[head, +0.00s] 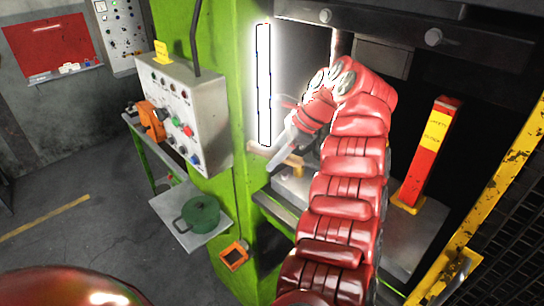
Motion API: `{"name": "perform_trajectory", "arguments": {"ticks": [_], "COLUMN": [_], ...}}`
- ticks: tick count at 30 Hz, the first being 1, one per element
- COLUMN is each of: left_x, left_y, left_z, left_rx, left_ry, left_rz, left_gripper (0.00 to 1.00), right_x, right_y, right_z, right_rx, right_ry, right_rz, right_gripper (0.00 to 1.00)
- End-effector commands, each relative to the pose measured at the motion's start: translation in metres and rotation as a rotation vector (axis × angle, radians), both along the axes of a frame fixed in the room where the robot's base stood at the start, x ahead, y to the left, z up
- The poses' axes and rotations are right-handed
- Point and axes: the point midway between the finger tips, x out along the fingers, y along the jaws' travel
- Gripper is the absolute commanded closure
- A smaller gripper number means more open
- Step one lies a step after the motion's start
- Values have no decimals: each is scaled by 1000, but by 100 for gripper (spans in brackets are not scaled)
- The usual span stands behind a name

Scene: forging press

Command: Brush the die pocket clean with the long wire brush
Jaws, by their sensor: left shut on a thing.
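My left arm reaches up the middle of the head view into the press. My left gripper (284,149) is at the front of the press opening, pointing down and left. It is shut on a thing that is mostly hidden. A short tan wooden piece (293,161) shows beside the fingers and looks like part of the long wire brush; its bristles cannot be made out. Below it is a grey metal block (290,190), perhaps the lower die. The die pocket is hidden behind my arm. My right gripper is not in view.
A red and yellow post (428,150) stands right of my arm inside the press. A bright light bar (264,85) is on the green frame (228,150) at left. A control box (178,112) and a shelf with a green pot (200,214) stand further left.

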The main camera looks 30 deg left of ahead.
Motion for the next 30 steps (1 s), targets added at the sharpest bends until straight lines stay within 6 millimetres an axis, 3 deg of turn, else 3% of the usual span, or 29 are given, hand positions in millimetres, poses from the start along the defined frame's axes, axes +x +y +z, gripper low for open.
{"name": "perform_trajectory", "arguments": {"ticks": [30], "left_x": [-13], "left_y": [4], "left_z": [0], "left_rx": [0], "left_ry": [-2], "left_rz": [0], "left_gripper": [100], "right_x": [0], "right_y": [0], "right_z": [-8], "right_rx": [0], "right_ry": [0], "right_rz": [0], "right_gripper": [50]}}
